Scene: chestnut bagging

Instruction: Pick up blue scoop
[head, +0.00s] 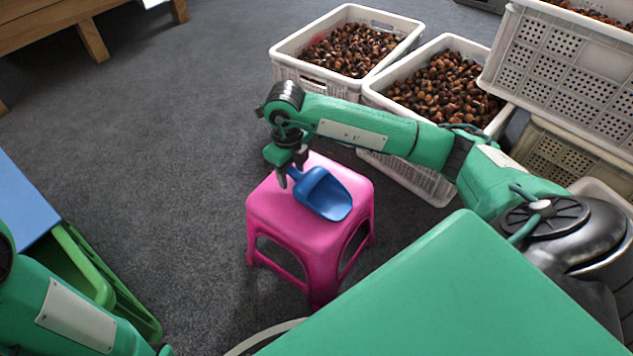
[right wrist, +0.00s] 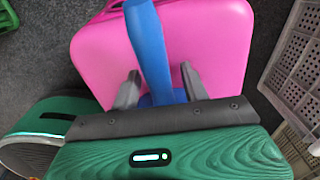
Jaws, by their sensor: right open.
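The blue scoop (head: 324,194) lies on the pink stool (head: 292,222), its bowl toward the right and front, its handle end under my right gripper. My right gripper (head: 290,175) points down over the handle. In the right wrist view the right gripper (right wrist: 158,92) has its two fingers apart, one on each side of the blue scoop (right wrist: 150,50), with gaps to both. The near part of the scoop is hidden behind the gripper body. My left arm shows at the lower left of the head view, but its gripper is out of view.
White crates of chestnuts (head: 352,50) stand behind the stool, with a stacked crate (head: 560,60) at the right. A blue-topped table (head: 20,205) and a green crate (head: 105,280) are at the left. Grey floor (head: 170,120) left of the stool is clear.

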